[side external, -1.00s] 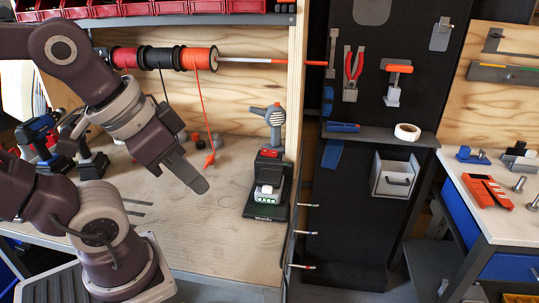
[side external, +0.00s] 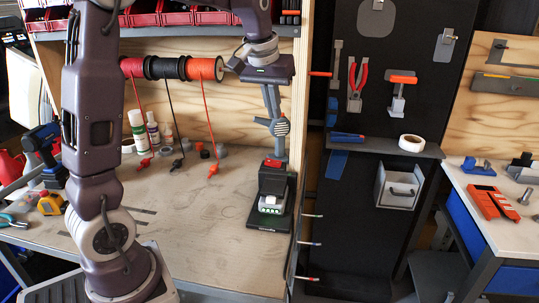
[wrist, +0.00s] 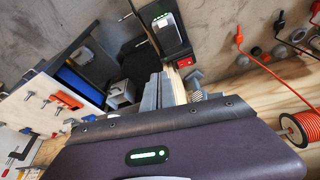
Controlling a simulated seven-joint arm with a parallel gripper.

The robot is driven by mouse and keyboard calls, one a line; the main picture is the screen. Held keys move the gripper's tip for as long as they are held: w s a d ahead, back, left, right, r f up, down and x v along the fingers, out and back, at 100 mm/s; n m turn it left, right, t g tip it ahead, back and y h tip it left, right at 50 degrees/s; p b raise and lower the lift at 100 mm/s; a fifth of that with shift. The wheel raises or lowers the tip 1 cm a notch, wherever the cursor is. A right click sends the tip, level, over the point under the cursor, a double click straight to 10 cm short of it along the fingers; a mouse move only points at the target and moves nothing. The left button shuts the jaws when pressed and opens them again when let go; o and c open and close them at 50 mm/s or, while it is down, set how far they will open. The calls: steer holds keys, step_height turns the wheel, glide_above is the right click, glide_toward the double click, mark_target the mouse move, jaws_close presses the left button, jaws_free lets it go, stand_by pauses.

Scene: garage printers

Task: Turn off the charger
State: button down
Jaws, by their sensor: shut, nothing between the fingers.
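The charger (side external: 270,210) is a black stand near the right end of the bench, with green lights low on its front. It also shows at the top of the wrist view (wrist: 165,33). A red switch (side external: 273,163) sits on top of it, also visible in the wrist view (wrist: 184,63). My gripper (side external: 271,112) is shut and empty, pointing down above the charger, apart from the switch. Its grey fingers show in the wrist view (wrist: 163,78). The switch's exact tilt is too small to tell.
Cable spools (side external: 205,68) hang to the left with cables dangling. A wooden post and black tool panel (side external: 350,230) stand to the right.

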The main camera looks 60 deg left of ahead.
mark_target(269, 161)
steer(key=w+a+f+n, duration=0.1)
steer(key=w+a+f, duration=0.3)
steer(key=a, duration=0.2)
steer(key=w+a+f+n+g+y, duration=0.1)
steer(key=w+a+f, duration=0.2)
steer(key=a+f, duration=0.2)
steer(key=shift+w+a+n, duration=0.4)
steer(key=shift+a, duration=0.4)
steer(key=shift+f, duration=0.1)
steer(key=x, duration=0.4)
steer(key=s+x, duration=0.1)
steer(key=x, duration=0.8)
steer(key=shift+s+d+f, duration=0.15)
steer(key=shift+s+f, duration=0.05)
steer(key=shift+f, duration=0.25)
